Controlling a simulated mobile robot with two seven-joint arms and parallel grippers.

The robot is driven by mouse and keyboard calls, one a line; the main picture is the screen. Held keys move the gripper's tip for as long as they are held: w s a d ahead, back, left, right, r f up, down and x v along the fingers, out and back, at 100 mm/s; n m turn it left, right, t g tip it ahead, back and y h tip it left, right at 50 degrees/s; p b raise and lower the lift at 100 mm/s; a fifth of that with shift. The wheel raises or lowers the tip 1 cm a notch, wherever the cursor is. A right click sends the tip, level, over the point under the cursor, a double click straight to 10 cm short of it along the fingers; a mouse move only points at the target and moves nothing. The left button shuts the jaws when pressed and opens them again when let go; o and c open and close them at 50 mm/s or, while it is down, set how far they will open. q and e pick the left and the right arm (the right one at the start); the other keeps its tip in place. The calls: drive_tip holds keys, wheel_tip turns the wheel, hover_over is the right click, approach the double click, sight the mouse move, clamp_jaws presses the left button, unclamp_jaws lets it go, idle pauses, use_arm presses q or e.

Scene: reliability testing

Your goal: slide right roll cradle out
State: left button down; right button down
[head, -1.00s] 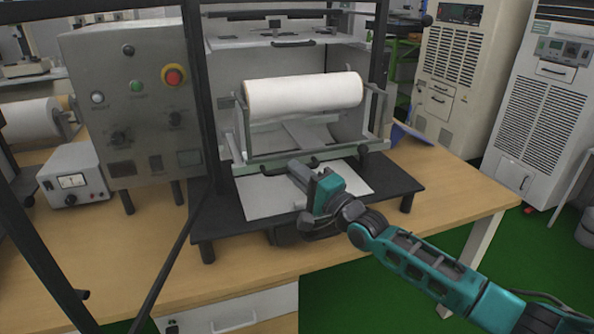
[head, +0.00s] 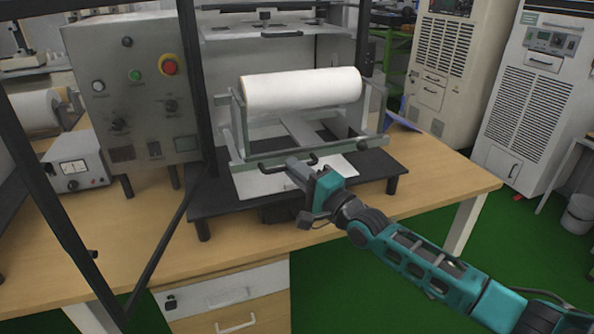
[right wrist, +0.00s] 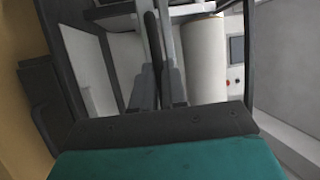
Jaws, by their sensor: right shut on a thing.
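The right roll cradle (head: 238,159) is a grey metal frame carrying a wide white roll (head: 300,90), above a black platform on the bench. A black handle (head: 270,162) is on its front bar. My right gripper (head: 291,163) is shut on this handle, reaching in from the lower right. In the right wrist view, the fingers (right wrist: 158,88) meet around a dark bar, and the white roll (right wrist: 203,60) stands behind them. The gripper covers part of the handle. My left gripper is not in view.
The black platform (head: 215,207) holds a white sheet under the cradle. A grey control box (head: 135,95) with a red button and a small meter box (head: 75,165) stand left. Black frame posts rise at the left. The wooden bench top (head: 440,170) is clear at right.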

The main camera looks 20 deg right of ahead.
drive_tip(key=c, duration=1.2)
unclamp_jaws()
drive_tip(key=v, duration=1.2)
drive_tip(key=shift+s+d, duration=0.2)
drive_tip(key=shift+s, duration=0.15)
drive_tip(key=s+a+f+n+g+h, duration=0.2)
drive_tip(key=s+f+n, duration=0.3)
drive_tip(key=s+f, duration=0.1)
drive_tip(key=s+a+f+n+g+h, duration=0.2)
drive_tip(key=s+f+n, duration=0.3)
drive_tip(key=f, duration=0.4)
drive_tip(key=s+a+f+n+g+h, duration=0.2)
drive_tip(key=s+f+n+g, duration=0.1)
drive_tip(key=s+f, duration=0.4)
drive_tip(key=shift+s+f+n, duration=0.3)
drive_tip(key=shift+f+n, duration=0.25)
drive_tip(key=shift+n, duration=0.35)
